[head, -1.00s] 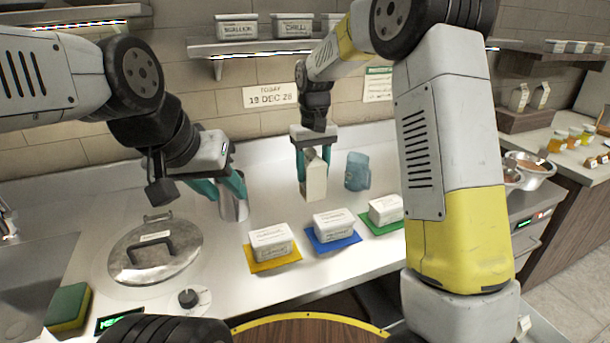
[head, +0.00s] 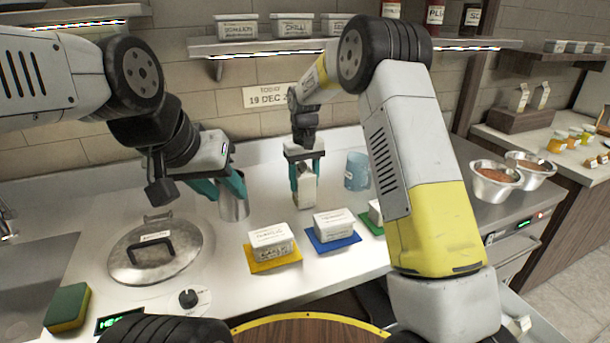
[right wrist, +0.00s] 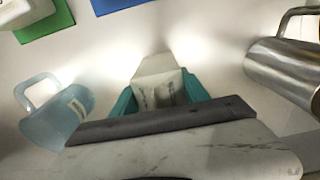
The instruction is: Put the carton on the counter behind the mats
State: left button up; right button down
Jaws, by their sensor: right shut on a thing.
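The white carton (head: 308,192) is upright in my right gripper (head: 306,180), whose teal fingers close on its two sides. It is low over the counter (head: 340,268), behind the yellow mat (head: 262,266) and blue mat (head: 345,243); I cannot tell whether its base touches. The carton (right wrist: 158,75) also shows between the fingers in the right wrist view. The green mat (head: 368,225) is partly hidden by my right arm. Each mat carries a white tub. My left gripper (head: 222,187) has its fingers apart near a metal jug (head: 235,208).
A blue jug (head: 356,171) stands just right of the carton, and the metal jug stands to its left. A lidded pan (head: 150,262) and a sponge (head: 68,306) are at the left. Shelves with tubs (head: 291,25) hang above. Bowls (head: 494,182) stand at the right.

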jog(key=shift+f, duration=0.1)
jog(key=c, duration=0.6)
grip_release()
jog(key=shift+f, duration=0.1)
